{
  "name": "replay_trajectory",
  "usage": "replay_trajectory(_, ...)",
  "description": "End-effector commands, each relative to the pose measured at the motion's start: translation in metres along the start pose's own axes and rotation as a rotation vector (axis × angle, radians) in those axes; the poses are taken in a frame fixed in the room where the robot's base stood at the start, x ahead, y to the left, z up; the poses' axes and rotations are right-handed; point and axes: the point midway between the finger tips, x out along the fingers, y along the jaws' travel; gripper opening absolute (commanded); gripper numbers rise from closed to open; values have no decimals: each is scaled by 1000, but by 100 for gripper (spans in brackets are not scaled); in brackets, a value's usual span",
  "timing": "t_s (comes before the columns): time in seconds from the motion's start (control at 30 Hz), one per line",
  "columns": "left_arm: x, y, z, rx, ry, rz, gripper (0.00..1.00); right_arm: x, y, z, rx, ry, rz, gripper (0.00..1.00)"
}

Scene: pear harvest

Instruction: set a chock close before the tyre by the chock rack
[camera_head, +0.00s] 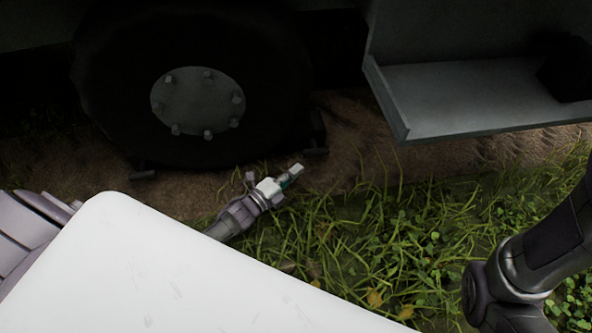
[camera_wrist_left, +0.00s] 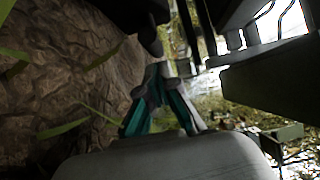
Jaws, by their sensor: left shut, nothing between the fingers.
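The dark tyre (camera_head: 262,128) with a grey bolted hub stands on the dirt at upper left in the head view. A dark chock (camera_head: 318,132) stands close against the tyre's right side. A second dark form, apparently a chock (camera_head: 142,174), is low at the tyre's left. The grey chock rack (camera_head: 470,92) is at upper right, with a black chock (camera_head: 570,70) on it. My left gripper (camera_head: 294,174) is shut and empty, low over the ground just below the right-hand chock. In the left wrist view its fingertips (camera_wrist_left: 160,72) meet near a dark shape, perhaps that chock.
Grass (camera_head: 370,230) and brown dirt (camera_head: 350,150) lie before the tyre and rack. The rack's front lip (camera_head: 480,131) overhangs the ground. My right arm shows at lower right; its gripper is out of the picture.

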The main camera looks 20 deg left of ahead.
Motion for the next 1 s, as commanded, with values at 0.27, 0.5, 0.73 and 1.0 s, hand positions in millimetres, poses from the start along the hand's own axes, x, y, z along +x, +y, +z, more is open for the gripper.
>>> replay_trajectory(0.27, -34, -3, 1, 0, -1, 4, 0, 17, 4, 10, 0, -9, -1, 0)
replay_trajectory(0.5, -74, -3, 1, 0, -1, 4, 0, 33, 7, 17, 0, -10, -1, 0)
replay_trajectory(0.73, -98, -1, 1, 0, 0, 1, 0, 40, 8, 18, 0, -7, 0, 0)
replay_trajectory(1.0, -100, -4, -1, -5, 2, -7, 0, 41, 10, 17, 0, -6, 7, 0)
